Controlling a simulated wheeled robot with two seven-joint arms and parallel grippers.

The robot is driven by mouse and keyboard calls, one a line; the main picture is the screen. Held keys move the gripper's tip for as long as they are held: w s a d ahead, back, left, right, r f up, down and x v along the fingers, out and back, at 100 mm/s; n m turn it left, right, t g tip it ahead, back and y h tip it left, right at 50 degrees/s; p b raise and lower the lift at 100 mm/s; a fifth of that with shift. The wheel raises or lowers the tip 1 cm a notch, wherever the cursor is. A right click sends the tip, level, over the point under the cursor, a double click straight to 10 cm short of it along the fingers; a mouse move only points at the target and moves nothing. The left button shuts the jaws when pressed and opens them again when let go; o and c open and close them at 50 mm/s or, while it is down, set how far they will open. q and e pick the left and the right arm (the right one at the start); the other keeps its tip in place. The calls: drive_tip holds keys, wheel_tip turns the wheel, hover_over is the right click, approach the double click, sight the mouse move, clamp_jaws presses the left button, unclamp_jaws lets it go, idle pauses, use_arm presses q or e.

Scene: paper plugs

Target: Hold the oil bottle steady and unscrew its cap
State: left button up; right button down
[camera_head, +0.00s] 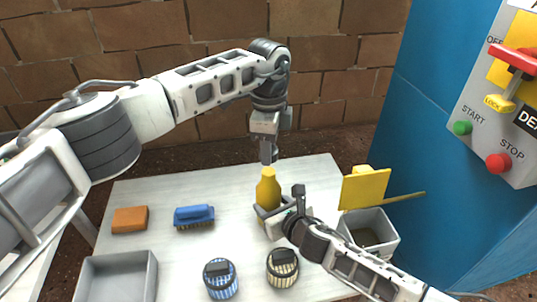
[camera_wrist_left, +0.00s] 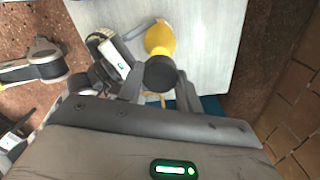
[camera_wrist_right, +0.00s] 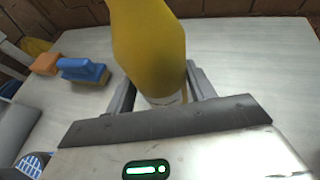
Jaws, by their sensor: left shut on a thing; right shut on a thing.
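The yellow oil bottle (camera_head: 268,190) stands upright on the white table. My right gripper (camera_head: 270,212) is shut around its lower body. The right wrist view shows the yellow bottle (camera_wrist_right: 150,50) between the fingers, with a white part low down; its top is out of frame. My left gripper (camera_head: 267,155) points down from above and is shut on the bottle's cap. In the left wrist view the dark round cap (camera_wrist_left: 160,73) sits between the fingertips, with the yellow bottle (camera_wrist_left: 160,38) beyond it. In the head view the fingers hide the cap.
An orange block (camera_head: 130,219) and a blue brush (camera_head: 194,215) lie left of the bottle. A grey tray (camera_head: 115,280) and two striped round items (camera_head: 220,280) (camera_head: 282,268) are in front. A grey bin (camera_head: 372,234) stands right, near a blue cabinet (camera_head: 430,150).

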drive_tip(key=shift+c, duration=2.2)
unclamp_jaws()
